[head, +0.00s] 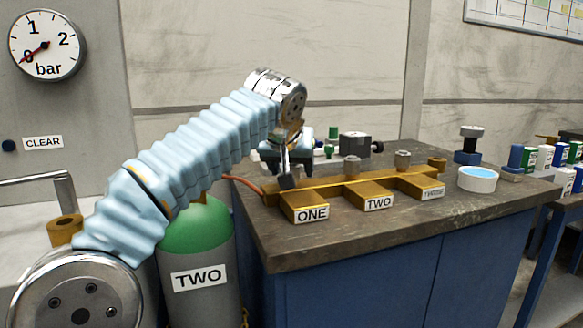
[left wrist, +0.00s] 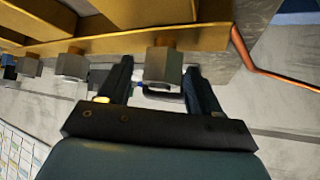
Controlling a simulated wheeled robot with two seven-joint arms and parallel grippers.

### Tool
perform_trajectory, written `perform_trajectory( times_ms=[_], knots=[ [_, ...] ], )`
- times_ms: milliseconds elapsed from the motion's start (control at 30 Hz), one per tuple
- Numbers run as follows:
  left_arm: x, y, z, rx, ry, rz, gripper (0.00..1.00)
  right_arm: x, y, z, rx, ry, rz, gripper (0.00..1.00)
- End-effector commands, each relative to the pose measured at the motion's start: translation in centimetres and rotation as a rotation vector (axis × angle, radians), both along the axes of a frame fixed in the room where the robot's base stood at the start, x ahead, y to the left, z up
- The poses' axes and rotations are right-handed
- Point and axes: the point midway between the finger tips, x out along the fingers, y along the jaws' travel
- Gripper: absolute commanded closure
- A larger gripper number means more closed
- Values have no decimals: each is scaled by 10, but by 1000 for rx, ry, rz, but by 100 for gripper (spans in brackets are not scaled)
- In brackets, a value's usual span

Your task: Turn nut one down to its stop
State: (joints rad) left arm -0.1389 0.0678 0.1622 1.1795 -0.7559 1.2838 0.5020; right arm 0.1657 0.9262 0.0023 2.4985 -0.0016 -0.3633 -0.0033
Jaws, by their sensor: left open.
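A brass manifold (head: 340,184) lies on the dark bench with blocks labelled ONE, TWO and a third whose label is hard to read. A grey nut stands above block TWO (head: 352,165) and another above the third block (head: 402,160). My left gripper (head: 287,178) points down over the ONE end and hides nut one in the head view. In the left wrist view, nut one (left wrist: 163,67) is a grey block on a brass stem between the open fingers of my left gripper (left wrist: 157,80), with a gap on each side. My right gripper is not in view.
An orange tube (head: 245,184) joins the manifold's left end. A white dish of blue liquid (head: 478,179) and a dark knobbed post (head: 469,145) stand at the right. A green-topped cylinder labelled TWO (head: 200,260) stands left of the bench. The gauge (head: 47,45) points near 0 bar.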

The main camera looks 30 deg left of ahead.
Motion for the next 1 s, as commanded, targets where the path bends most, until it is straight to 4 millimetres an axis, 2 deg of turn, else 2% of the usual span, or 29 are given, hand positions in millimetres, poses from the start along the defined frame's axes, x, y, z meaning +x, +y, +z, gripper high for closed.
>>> perform_trajectory(
  times_ms=[133,467,767,1000],
  knots=[
    [0,0,0,0,0,0,36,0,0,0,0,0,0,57],
    [0,0,0,-1,0,1,87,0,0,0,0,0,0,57],
    [-1,0,1,-2,0,-34,87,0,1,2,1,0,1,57],
    [-1,1,2,-2,0,-164,87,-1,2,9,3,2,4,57]
  ],
)
